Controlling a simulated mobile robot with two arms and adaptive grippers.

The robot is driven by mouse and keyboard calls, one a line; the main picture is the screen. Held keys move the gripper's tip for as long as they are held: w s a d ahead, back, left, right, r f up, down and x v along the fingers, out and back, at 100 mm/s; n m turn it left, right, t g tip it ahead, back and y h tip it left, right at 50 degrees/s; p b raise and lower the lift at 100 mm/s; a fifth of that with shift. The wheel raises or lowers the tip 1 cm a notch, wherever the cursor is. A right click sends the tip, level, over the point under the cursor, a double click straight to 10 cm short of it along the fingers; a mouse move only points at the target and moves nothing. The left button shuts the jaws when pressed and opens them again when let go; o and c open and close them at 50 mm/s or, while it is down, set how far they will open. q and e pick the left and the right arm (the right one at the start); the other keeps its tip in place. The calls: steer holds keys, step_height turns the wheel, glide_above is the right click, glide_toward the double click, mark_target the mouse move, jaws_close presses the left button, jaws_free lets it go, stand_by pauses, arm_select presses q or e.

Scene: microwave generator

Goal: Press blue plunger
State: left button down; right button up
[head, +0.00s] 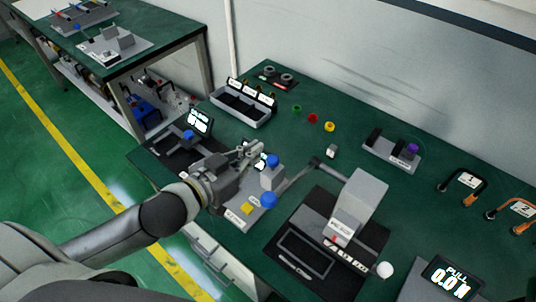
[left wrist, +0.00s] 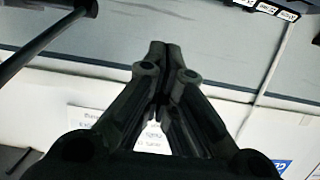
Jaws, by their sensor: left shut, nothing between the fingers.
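Three blue knobs show in the head view. One blue knob (head: 271,160) tops a grey block (head: 270,178), a second blue knob (head: 268,200) sits just below it, and a third blue knob (head: 188,134) is on the black unit at left. I cannot tell which is the plunger. My left gripper (head: 257,147) is shut and empty, with its tips just up and left of the knob on the grey block. Contact cannot be made out. In the left wrist view its shut fingers (left wrist: 158,50) show, with no blue knob. My right gripper is not in view.
A black and grey press (head: 358,198) with a lever stands right of the gripper. A compartment tray (head: 240,105) and red, green and yellow buttons (head: 313,118) lie behind. A display (head: 452,278) reading 0.0 is at the lower right. Green bench top (head: 230,150) shows between.

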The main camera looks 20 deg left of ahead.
arm_select(q)
steer(key=p, duration=0.2)
glide_above(273, 164)
steer(key=a, duration=0.1)
steer(key=f, duration=0.1)
step_height(273, 164, down, 3)
steer(key=shift+s+a+r, duration=0.1)
steer(key=shift+s, duration=0.05)
steer(key=shift+f, duration=0.75)
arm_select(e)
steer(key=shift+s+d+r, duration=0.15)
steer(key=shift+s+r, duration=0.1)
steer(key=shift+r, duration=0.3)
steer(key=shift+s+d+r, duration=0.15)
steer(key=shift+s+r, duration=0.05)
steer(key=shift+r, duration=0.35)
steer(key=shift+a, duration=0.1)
arm_select(q)
step_height(273, 164, down, 2)
steer(key=shift+f+b, duration=0.2)
steer(key=shift+b, duration=0.5)
steer(key=shift+s, duration=0.1)
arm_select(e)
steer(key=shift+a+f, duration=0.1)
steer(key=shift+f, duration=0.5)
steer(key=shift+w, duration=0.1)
